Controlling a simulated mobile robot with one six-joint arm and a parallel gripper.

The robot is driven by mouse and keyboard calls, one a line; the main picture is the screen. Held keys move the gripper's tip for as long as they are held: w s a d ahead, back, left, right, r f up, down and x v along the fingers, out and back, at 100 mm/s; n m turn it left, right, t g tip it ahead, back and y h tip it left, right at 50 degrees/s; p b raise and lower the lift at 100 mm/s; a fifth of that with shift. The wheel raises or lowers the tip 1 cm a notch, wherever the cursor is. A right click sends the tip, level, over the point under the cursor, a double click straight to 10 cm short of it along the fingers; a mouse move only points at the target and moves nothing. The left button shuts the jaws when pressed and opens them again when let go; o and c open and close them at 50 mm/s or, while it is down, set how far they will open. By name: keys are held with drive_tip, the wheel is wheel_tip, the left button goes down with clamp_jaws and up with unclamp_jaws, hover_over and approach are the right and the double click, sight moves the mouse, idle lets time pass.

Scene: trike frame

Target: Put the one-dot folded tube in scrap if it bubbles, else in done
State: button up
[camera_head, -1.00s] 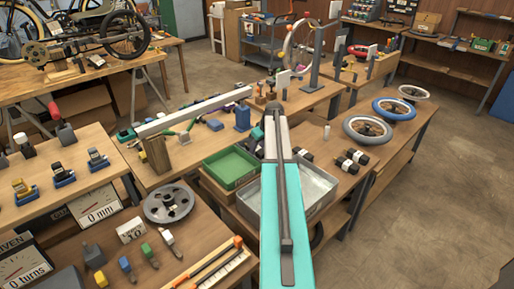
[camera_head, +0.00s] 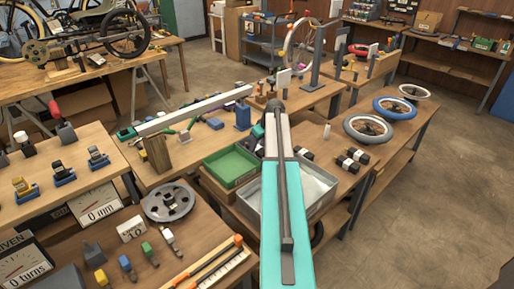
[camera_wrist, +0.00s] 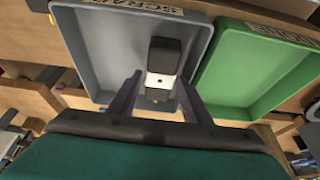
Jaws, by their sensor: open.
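A black folded tube (camera_wrist: 163,58) with a white band and one dark dot shows in the wrist view, over the floor of the grey tray (camera_wrist: 95,50) labelled SCRAP. My gripper (camera_wrist: 158,88) is open, one finger on each side of the tube's near part. Whether the tube rests on the tray floor cannot be told. The green tray (camera_wrist: 240,62) labelled DONE is to the right. In the head view my arm covers the gripper, the tube and part of the grey tray (camera_head: 325,200); the green tray (camera_head: 228,182) is left of it.
More black tubes with white bands (camera_head: 352,160) lie on the table right of the grey tray. Several tyres (camera_head: 368,129) lie farther right. A post with a long white bar (camera_head: 195,110) stands behind the green tray. The floor at right is clear.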

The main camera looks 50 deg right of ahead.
drive_tip(key=b+v, duration=0.2)
drive_tip(key=v, duration=0.9)
drive_tip(key=shift+r, duration=0.2)
idle(0.7)
